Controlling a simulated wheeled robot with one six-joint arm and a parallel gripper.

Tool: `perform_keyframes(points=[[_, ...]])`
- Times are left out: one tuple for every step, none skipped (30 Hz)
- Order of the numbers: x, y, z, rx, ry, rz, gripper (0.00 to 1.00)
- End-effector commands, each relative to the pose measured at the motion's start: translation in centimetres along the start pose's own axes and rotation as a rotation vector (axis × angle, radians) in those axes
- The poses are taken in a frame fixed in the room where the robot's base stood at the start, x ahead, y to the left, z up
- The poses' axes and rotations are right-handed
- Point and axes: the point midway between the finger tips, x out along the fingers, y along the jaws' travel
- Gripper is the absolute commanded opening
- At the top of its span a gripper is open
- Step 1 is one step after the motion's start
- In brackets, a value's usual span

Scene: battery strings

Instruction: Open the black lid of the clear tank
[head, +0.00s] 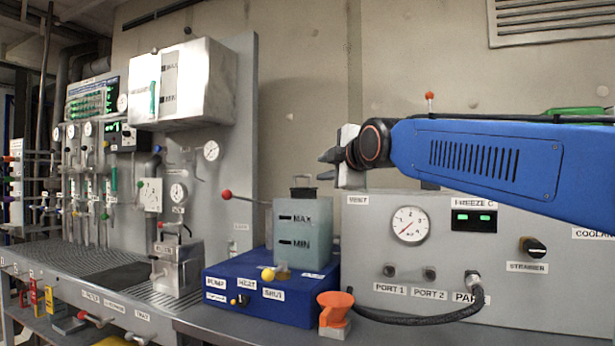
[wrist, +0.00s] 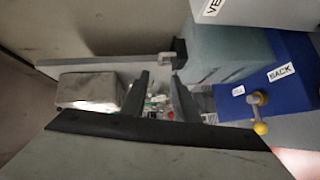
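The clear tank (head: 302,240) is a pale blue-grey box with MAX and MIN marks, standing upright on a blue base (head: 262,293).
A red-knobbed lever (head: 227,195) sticks out left of the tank. An orange funnel (head: 335,307) stands in front right. A grey gauge panel (head: 372,268) is close on the right, under my arm. A metal canister (head: 178,267) stands farther left.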

Motion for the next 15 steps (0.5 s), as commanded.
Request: perform_keyframes(points=[[1.0,0.0,0.0,0.0,0.0,-0.001,0.27],[1.5,0.0,0.0,0.0,0.0,-0.001,0.27],[2.2,0.0,0.0,0.001,0.0,-0.001,0.27],[2.7,-0.1,0.0,0.001,0.0,-0.001,0.27],[3.2,-0.1,0.0,0.001,0.0,-0.001,0.27],[3.9,0.0,0.0,0.001,0.0,0.0,0.27],[4.3,0.0,0.0,0.001,0.0,0.0,0.27],[4.9,-0.1,0.0,0.001,0.0,-0.001,0.27],[5.5,-0.1,0.0,0.001,-0.001,-0.001,0.27],[6.0,-0.1,0.0,0.001,-0.001,-0.001,0.27],[6.5,0.0,0.0,0.001,-0.001,-0.001,0.27],[7.2,-0.1,0.0,0.001,-0.001,-0.002,0.27],[7.7,-0.1,0.0,0.001,-0.001,-0.002,0.27],[8.2,-0.1,0.0,0.001,-0.001,-0.001,0.27],[8.9,-0.1,0.0,0.001,-0.001,-0.002,0.27]])
